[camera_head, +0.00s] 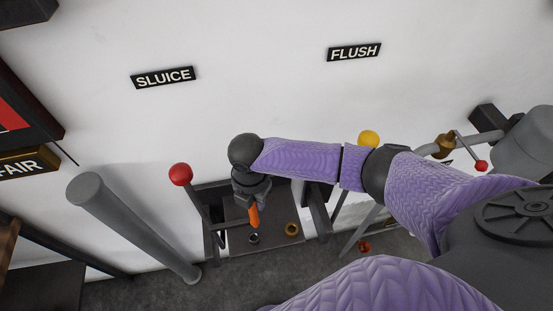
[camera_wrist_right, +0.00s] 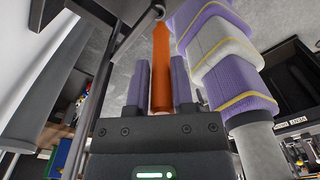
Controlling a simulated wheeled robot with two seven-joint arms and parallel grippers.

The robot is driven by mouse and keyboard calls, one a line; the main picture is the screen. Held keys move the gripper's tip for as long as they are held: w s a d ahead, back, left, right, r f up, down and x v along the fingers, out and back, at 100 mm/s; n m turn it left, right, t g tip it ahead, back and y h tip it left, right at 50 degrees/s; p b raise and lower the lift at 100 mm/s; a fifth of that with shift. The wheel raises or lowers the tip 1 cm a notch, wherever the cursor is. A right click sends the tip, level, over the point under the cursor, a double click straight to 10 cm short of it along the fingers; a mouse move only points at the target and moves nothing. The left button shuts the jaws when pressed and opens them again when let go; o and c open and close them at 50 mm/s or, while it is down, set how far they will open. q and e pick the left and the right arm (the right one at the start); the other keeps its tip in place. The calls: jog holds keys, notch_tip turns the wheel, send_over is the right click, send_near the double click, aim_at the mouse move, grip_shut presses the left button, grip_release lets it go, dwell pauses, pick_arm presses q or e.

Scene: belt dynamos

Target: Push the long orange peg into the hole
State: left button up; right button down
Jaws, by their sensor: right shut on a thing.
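The long orange peg (camera_head: 254,216) is held pointing down, with a tapered tip. My right gripper (camera_head: 251,203) is shut on its upper part. In the right wrist view the peg (camera_wrist_right: 161,75) stands between the two purple fingers of the gripper (camera_wrist_right: 160,88). A small dark hole with a light rim (camera_head: 253,239) is in the grey panel (camera_head: 272,243) just below the tip. In the wrist view a small round ring shows close to the tip, and I cannot tell whether they touch. My left gripper is not in view.
A brass ring (camera_head: 291,229) sits on the panel right of the hole. A lever with a red ball (camera_head: 181,174) stands left of my gripper, and one with a yellow ball (camera_head: 368,139) to the right. A grey post (camera_head: 135,228) leans at left.

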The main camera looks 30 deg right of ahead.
aim_at(252, 214)
jog(key=shift+a+r, duration=0.3)
jog(key=shift+a, duration=0.15)
jog(key=shift+a+f, duration=0.1)
jog(key=shift+s+f, duration=0.1)
notch_tip(252, 214, down, 5)
jog(key=b, duration=0.3)
jog(key=shift+f+b, duration=0.2)
jog(key=shift+b, duration=0.1)
jog(key=shift+f, duration=0.2)
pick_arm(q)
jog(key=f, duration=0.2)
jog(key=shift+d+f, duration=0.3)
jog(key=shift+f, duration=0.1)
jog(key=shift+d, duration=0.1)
